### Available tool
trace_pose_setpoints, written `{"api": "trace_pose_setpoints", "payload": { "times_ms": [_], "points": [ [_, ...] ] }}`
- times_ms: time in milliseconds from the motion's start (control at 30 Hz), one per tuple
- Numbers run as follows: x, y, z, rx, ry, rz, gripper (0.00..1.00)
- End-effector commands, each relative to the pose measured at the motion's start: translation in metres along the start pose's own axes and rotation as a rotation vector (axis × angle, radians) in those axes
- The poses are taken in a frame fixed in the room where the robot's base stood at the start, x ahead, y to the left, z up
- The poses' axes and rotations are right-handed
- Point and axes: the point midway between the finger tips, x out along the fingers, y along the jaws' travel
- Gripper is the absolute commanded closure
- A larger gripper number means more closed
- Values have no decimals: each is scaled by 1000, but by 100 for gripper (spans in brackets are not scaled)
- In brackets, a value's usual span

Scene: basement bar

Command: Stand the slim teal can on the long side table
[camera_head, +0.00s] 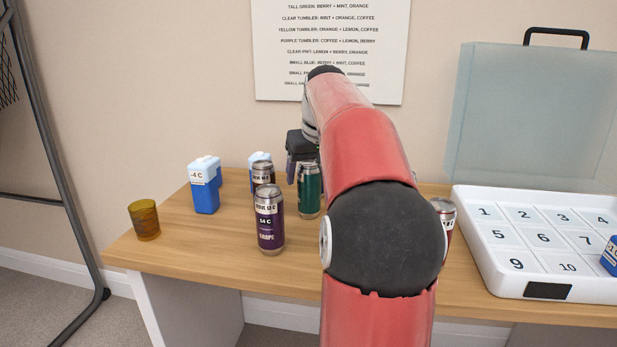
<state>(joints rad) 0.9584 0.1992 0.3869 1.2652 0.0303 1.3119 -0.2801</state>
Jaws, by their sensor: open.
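The slim teal can (309,193) stands upright on the long wooden table (220,247), among other cans. My gripper (303,167) is open at the top of the teal can. One dark finger shows just left of the can's top; the other finger is hidden or hard to make out. I cannot tell whether the fingers touch the can. My arm crosses the middle of the view and hides the table to the right of the can.
A purple grape can (269,220) stands close in front, with a dark can (262,173) behind it. A red can (445,216) and an open white numbered case (535,240) are at right.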

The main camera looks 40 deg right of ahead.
Motion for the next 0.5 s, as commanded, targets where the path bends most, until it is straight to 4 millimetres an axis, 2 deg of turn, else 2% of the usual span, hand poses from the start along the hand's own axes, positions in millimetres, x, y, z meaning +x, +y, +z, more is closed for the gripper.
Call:
{"api": "trace_pose_setpoints", "payload": {
  "times_ms": [100, 300, 500],
  "points": [
    [-30, 0, -2, -1, 4, 1, 31],
    [-71, -1, -1, -2, 3, 1, 31],
    [-94, 0, -1, -1, 1, -1, 31]
  ]
}}
